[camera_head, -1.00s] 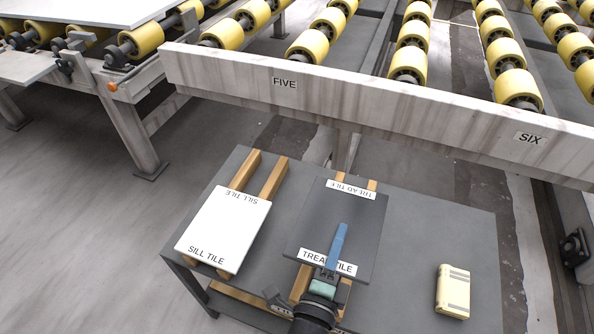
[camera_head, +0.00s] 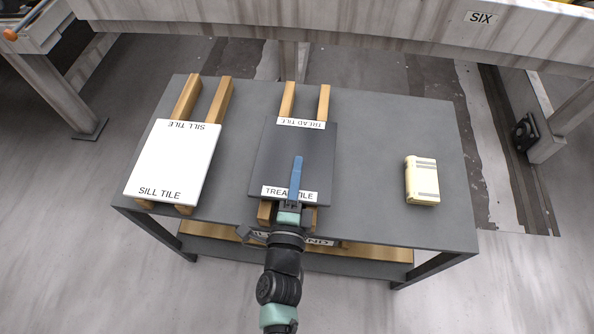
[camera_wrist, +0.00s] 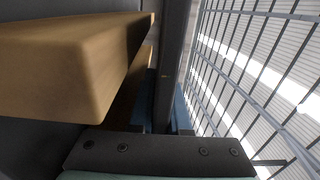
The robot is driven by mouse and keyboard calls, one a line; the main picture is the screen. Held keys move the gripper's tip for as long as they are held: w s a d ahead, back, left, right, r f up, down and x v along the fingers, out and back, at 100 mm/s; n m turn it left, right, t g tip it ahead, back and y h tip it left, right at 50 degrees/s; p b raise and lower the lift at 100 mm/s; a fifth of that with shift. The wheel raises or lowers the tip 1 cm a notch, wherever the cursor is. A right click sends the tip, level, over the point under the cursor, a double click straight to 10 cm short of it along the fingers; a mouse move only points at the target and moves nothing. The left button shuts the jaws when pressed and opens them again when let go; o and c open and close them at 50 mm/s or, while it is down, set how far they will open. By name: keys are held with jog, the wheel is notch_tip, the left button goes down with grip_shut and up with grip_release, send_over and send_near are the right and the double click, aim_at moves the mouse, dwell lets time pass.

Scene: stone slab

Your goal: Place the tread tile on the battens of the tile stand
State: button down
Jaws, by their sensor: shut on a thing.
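The tread tile (camera_head: 293,150) is a dark grey slab with white labels along its far and near edges, in the middle of the head view. It lies over the two wooden battens (camera_head: 288,100) of the tile stand, whose far ends show beyond it and near ends just below it. My gripper (camera_head: 296,178) is shut on the tile's near edge, one blue finger over its top. In the wrist view the tile (camera_wrist: 174,65) runs edge-on between the fingers, beside a batten (camera_wrist: 70,65). I cannot tell whether tile and batten touch.
A white sill tile (camera_head: 172,163) rests on its own battens to the left. A cream block (camera_head: 422,180) stands on the right of the grey table (camera_head: 375,150). Bare tabletop lies between the block and the tread tile. A conveyor beam (camera_head: 400,45) runs behind the table.

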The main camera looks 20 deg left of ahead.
jog(key=shift+f+b, duration=0.35)
jog(key=shift+b, duration=0.15)
jog(key=shift+f, duration=0.1)
jog(key=shift+s+f, duration=0.1)
jog(key=shift+f, duration=0.05)
jog(key=c, duration=0.9)
grip_release()
jog(key=shift+f, duration=0.25)
jog(key=shift+s, duration=0.1)
jog(key=shift+r, duration=0.3)
jog(key=p+v, duration=0.1)
jog(key=v, duration=0.3)
jog(key=r+v, duration=0.1)
jog(key=v, duration=0.2)
jog(key=p+v, duration=0.1)
jog(key=v, duration=0.3)
jog(key=shift+s+d+r+p, duration=0.15)
jog(key=shift+s+p, duration=0.15)
jog(key=shift+p, duration=0.05)
